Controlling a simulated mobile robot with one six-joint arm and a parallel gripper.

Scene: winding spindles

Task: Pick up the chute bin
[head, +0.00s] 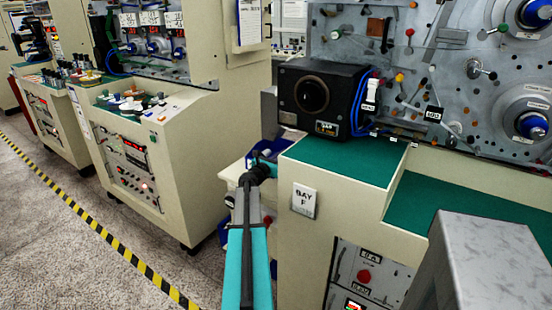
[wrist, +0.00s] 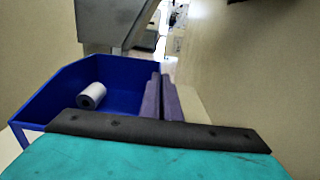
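The chute bin is a blue open-topped bin (wrist: 125,78) at the left of the wrist view, below a grey metal chute (wrist: 110,22). A pale roll (wrist: 91,95) lies inside it. The two narrow fingers of my gripper (wrist: 163,98) are close together at the bin's right side, with a thin dark strip between them. I cannot tell whether the bin's wall is between the fingers. In the head view my gripper (head: 262,170) reaches into the gap between two cabinets, and part of a blue bin (head: 266,148) shows just beyond it. The rest is hidden by the cabinet and my arm.
Beige cabinet walls (wrist: 250,80) stand close on the right and left. In the head view the Bay F cabinet (head: 304,200) carries a black box (head: 325,100) on its green top. Another console (head: 150,150) stands left. The floor (head: 60,230) at left is clear, with a striped tape line.

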